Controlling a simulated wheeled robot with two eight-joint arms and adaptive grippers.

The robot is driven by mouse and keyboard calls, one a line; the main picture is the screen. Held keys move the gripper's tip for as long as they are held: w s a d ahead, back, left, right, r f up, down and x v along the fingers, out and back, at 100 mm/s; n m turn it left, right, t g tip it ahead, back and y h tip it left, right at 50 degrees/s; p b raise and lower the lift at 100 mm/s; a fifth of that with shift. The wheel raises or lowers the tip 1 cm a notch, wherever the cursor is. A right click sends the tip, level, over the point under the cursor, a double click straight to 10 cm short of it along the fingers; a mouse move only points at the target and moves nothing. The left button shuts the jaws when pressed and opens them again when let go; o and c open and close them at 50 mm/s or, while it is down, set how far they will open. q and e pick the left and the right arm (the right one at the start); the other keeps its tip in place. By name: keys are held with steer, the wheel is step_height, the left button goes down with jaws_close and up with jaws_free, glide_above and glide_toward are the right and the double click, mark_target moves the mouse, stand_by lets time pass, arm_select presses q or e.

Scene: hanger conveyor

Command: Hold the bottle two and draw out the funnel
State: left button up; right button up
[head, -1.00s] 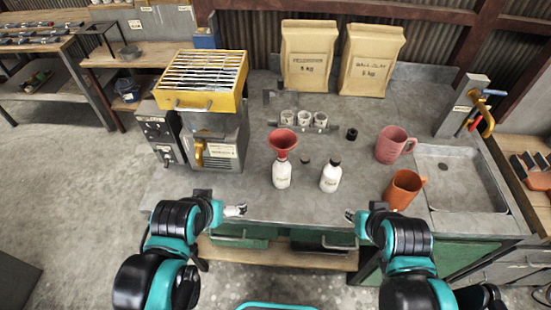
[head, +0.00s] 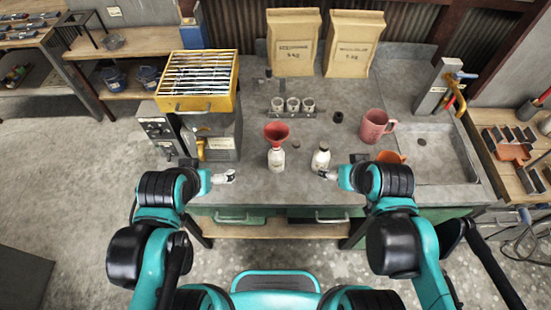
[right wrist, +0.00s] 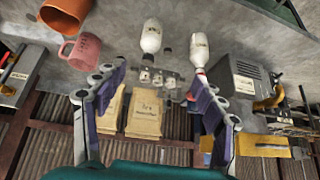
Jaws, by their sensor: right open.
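A white bottle (head: 276,159) stands upright on the grey counter with a red funnel (head: 277,132) in its mouth. A second white bottle (head: 321,158) with a dark top stands to its right; the labels are too small to read. My right gripper (head: 327,175) is open and empty, just in front of the second bottle. In the right wrist view, the second bottle (right wrist: 151,37) appears beyond the open fingers (right wrist: 158,75), and the funnel's bottle (right wrist: 200,50) is partly hidden by one finger. My left gripper (head: 228,176) is left of the funnel's bottle, apart from it; its opening is unclear.
A rack of cups (head: 292,106) and two paper sacks (head: 293,45) stand behind. A yellow-topped machine (head: 203,95) is on the left.

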steer(key=w+a+f+n+y+b, duration=0.5)
steer(key=w+f+b, duration=0.35)
steer(key=f, duration=0.45)
steer(key=n+y+b, duration=0.4)
steer(key=b, duration=0.3)
glide_toward(283, 164)
steer(key=shift+w+a+f, duration=0.25)
steer(key=shift+w+a, duration=0.05)
steer(key=shift+a, duration=0.3)
steer(key=shift+w+a+f+n+b, duration=0.1)
steer(key=shift+w+f+n+b, duration=0.15)
steer(key=shift+f+n+b, duration=0.3)
steer(key=b+x, duration=0.3)
steer(key=x, duration=0.5)
steer(key=shift+w+a, duration=0.2)
steer(key=shift+a, duration=0.2)
steer(key=shift+w+a+f+b, duration=0.2)
steer(key=shift+w+a+b, duration=0.1)
steer(key=shift+a+b, duration=0.15)
